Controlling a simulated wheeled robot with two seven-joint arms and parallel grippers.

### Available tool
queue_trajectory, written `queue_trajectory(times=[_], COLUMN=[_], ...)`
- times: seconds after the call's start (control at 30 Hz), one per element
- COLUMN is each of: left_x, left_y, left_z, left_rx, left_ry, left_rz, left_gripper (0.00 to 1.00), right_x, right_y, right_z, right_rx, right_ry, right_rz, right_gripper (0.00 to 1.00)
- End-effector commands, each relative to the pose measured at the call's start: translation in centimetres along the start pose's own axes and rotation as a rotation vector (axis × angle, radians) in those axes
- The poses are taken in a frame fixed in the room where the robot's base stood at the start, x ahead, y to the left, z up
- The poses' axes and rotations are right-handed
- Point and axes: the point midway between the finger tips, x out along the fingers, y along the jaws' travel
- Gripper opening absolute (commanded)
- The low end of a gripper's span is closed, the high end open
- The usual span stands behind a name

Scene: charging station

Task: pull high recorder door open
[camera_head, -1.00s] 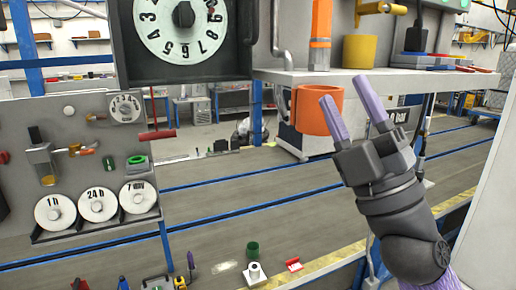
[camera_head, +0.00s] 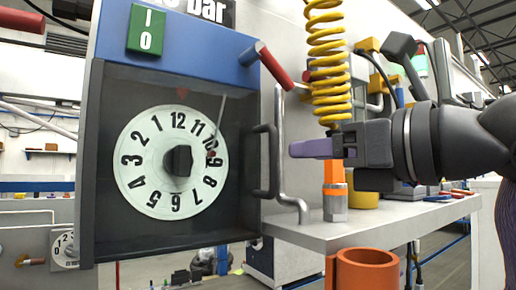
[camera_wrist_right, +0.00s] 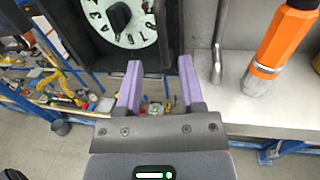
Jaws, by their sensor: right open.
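The high recorder is a blue box (camera_head: 185,35) with a dark front door (camera_head: 105,110) that looks shut. A white numbered dial (camera_head: 140,160) with a black centre knob shows on its front. A dark upright handle (camera_head: 265,160) is on the door's right side. My right gripper (camera_head: 300,149) points left at the handle's height, to its right and seemingly apart from it. In the right wrist view, its purple fingers (camera_wrist_right: 160,82) are spread with nothing between them. The dial (camera_wrist_right: 122,22) is ahead at the top. My left gripper is not in view.
A red-ended lever (camera_head: 272,67) sticks out at the recorder's upper right. A bent grey pipe (camera_head: 281,150) runs close right of the handle. A yellow coiled hose (camera_head: 328,60) hangs near my gripper. A grey shelf (camera_head: 320,232) and an orange ring holder (camera_head: 366,268) are below.

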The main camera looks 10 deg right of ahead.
Motion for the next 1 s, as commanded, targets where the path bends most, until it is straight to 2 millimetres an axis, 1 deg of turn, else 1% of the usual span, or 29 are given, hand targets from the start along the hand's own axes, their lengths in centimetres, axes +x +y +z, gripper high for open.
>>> queue_trajectory(times=[0.03,0.1,0.2,0.3,0.4,0.6,0.63,0.67,0.7,0.77,0.8,0.87,1.0], left_x=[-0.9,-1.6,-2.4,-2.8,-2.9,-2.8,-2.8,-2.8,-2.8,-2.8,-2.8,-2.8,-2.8], left_y=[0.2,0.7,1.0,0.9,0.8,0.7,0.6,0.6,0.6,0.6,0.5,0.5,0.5], left_z=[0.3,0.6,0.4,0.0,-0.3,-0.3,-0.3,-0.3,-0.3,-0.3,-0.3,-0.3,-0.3], left_rx=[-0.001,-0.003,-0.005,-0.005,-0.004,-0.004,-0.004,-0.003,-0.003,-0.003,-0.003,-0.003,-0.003], left_ry=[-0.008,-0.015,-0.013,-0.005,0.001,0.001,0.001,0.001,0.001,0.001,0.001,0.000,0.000], left_rz=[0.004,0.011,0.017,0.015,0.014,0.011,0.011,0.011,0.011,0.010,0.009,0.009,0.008], left_gripper=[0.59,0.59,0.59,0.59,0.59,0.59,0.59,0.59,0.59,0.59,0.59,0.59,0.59], right_x=[1.3,3.0,5.0,6.4,7.0,7.1,7.1,7.0,7.0,7.0,7.0,7.0,7.0], right_y=[0.1,0.1,0.1,0.1,0.1,0.1,0.1,0.1,0.1,0.1,0.1,0.1,0.1], right_z=[0.4,0.4,0.4,0.3,0.1,0.0,0.0,0.0,0.0,0.0,0.0,0.0,0.0], right_rx=[0.002,0.003,0.002,0.002,0.001,0.000,0.000,0.000,0.000,0.000,0.000,0.000,0.000], right_ry=[0.004,0.004,0.003,0.002,0.001,0.000,0.000,0.000,0.000,0.000,0.000,0.000,0.000], right_rz=[0.005,0.006,0.005,0.005,0.005,0.005,0.005,0.005,0.005,0.005,0.005,0.005,0.005], right_gripper=[0.50,0.50,0.50,0.50,0.50,0.50,0.48,0.41,0.33,0.20,0.12,0.00,0.00])
